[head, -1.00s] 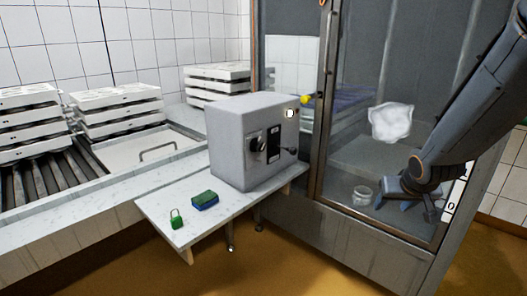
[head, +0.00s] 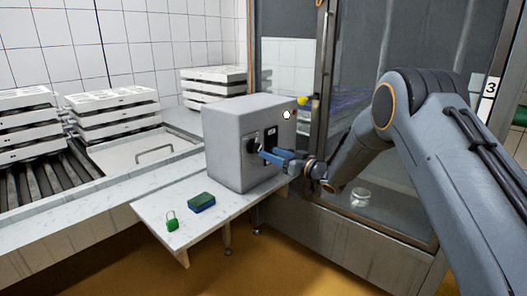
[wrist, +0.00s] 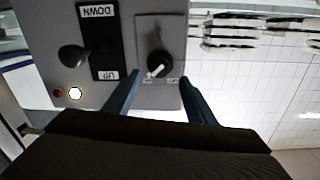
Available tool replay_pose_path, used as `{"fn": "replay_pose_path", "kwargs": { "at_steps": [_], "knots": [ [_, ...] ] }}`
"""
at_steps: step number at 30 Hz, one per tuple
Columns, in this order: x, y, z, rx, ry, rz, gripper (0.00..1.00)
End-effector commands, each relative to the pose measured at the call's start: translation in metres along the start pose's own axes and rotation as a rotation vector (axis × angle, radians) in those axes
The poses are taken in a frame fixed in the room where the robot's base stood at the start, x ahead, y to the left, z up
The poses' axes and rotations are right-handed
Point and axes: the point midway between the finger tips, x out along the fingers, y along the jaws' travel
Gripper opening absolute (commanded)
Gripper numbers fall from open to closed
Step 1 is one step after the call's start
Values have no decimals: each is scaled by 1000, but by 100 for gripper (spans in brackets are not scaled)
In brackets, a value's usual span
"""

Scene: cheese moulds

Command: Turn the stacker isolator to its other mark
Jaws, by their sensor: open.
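The stacker isolator is a black rotary knob (head: 253,146) on the front of a grey control box (head: 225,150). In the wrist view, the isolator knob (wrist: 158,63) sits on a grey plate, its white pointer slanting toward the lower left. Small marks on the plate below it are too small to read. My gripper (head: 264,153) is in front of the box face. In the wrist view my gripper (wrist: 160,78) is open and empty, one finger each side of the knob's line, with the knob just beyond the fingertips. I cannot see contact.
A green padlock (head: 172,221) and a green-and-blue block (head: 201,202) lie on the shelf (head: 160,212). White moulds (head: 115,115) are stacked at left.

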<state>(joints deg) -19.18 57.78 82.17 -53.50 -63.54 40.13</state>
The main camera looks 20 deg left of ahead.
Motion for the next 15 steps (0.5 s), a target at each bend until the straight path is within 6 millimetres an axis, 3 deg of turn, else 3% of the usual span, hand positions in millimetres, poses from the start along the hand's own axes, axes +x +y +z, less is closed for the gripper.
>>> {"fn": "replay_pose_path", "kwargs": {
  "at_steps": [6, 15],
  "knots": [
    [34, 0, 0, -1, 0, 1, 51],
    [53, 1, 0, 0, -1, 3, 51]
  ]
}}
